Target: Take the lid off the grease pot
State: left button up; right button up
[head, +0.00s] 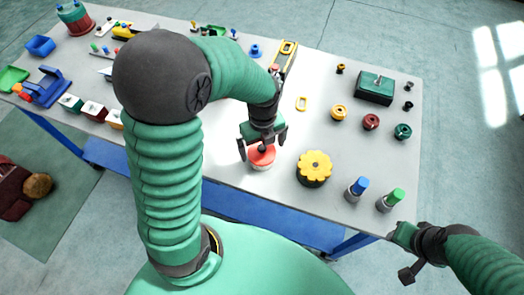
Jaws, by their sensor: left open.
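The grease pot (262,165) stands near the front edge of the table, with a red lid and a dark knob on top. My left gripper (263,149) points down over it from above. Its dark fingers are apart, one to each side of the lid's knob; I cannot tell whether they touch the lid. The gripper partly hides the lid. My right gripper (402,256) hangs off the table's front right corner, away from the pot, and its finger opening is not clear.
A yellow scalloped knob (315,165) stands close right of the pot. Blue-topped (358,187) and green-topped (394,198) cylinders stand near the front right edge. A green box (374,88) and several small rings are farther back. My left arm hides the table's middle left.

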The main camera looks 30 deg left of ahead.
pick_arm(q)
jog(key=shift+f, duration=0.85)
jog(key=shift+w+f, duration=0.25)
jog(key=shift+s+a, duration=0.15)
jog(key=c, duration=1.3)
jog(key=shift+r, duration=0.15)
